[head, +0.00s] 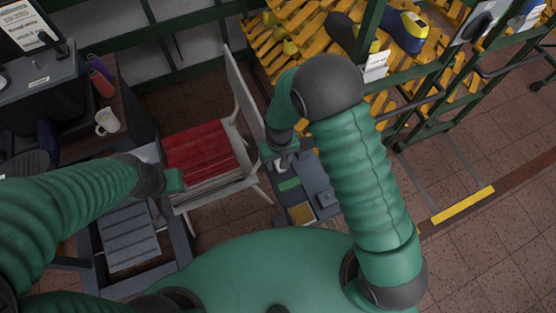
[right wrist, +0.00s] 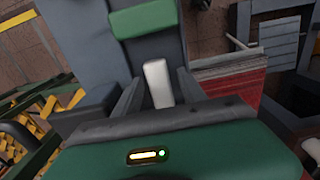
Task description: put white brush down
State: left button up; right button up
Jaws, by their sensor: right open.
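The white brush (right wrist: 157,82) shows in the right wrist view as a pale upright block between the two fingers of my right gripper (right wrist: 158,88). The fingers are apart, with dark gaps on both sides of the brush, and its lower end is hidden by my gripper body. In the head view my right gripper (head: 283,160) is over the far end of the grey bench (head: 325,210), and the brush is too small there to make out clearly. My left gripper (head: 172,182) is beside the red-topped stack, and its jaws are not clear.
A green pad (head: 289,185) and a brownish square (head: 301,213) lie on the bench. A white chair (head: 243,95) with a red-topped stack (head: 200,150) stands to the left. A white mug (head: 107,121) is further left. Racks with yellow shelves (head: 290,40) stand behind.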

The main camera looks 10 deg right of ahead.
aim_at(278, 162)
jog(key=shift+d+r, duration=0.1)
jog(key=shift+r, duration=0.1)
notch_tip(278, 162, up, 12)
jog(key=shift+f, duration=0.1)
dwell(0.5)
